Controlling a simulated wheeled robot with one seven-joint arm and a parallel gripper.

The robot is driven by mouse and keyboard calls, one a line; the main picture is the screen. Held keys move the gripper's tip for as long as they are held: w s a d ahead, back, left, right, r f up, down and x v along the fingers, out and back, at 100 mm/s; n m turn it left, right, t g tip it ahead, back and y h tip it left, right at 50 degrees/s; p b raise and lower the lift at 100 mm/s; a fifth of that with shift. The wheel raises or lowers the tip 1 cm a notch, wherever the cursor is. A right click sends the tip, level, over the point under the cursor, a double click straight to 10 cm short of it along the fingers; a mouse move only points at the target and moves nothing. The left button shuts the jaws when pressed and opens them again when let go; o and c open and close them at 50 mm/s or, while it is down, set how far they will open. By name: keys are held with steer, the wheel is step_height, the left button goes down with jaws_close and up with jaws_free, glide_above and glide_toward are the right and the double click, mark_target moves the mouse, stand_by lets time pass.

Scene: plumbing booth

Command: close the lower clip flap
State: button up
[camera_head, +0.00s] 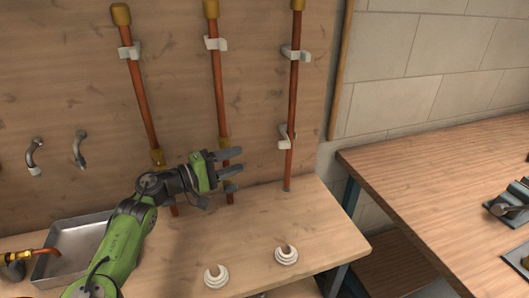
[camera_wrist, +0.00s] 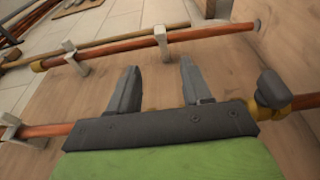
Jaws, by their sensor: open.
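The right copper pipe (camera_head: 293,95) runs upright on the wooden board. Its lower clip (camera_head: 285,137) is a small pale piece around the pipe, below a matching upper clip (camera_head: 295,53). In the wrist view the lower clip (camera_wrist: 161,38) stands out from the pipe, beyond and between my fingertips. How far its flap stands open cannot be told. My gripper (camera_head: 240,163) is open and empty, in front of the middle pipe and left of the lower clip, apart from it. Its two fingers (camera_wrist: 159,68) point toward the right pipe in the wrist view.
The middle pipe (camera_head: 217,100) and left pipe (camera_head: 139,90) stand left of the right pipe. Two white ringed fittings (camera_head: 286,255) (camera_head: 216,277) stand on the bench (camera_head: 330,225). A metal tray (camera_head: 80,240) lies left of my arm. A second table (camera_head: 430,170) is at right.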

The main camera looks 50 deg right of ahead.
mark_target(279, 146)
steer(key=b+x, duration=0.3)
steer(key=x, duration=1.2)
steer(key=shift+s+d, duration=0.2)
steer(key=shift+s, duration=0.05)
steer(key=shift+c, duration=0.3)
jaws_close()
steer(key=shift+f+b, duration=0.1)
steer(key=shift+b, duration=0.2)
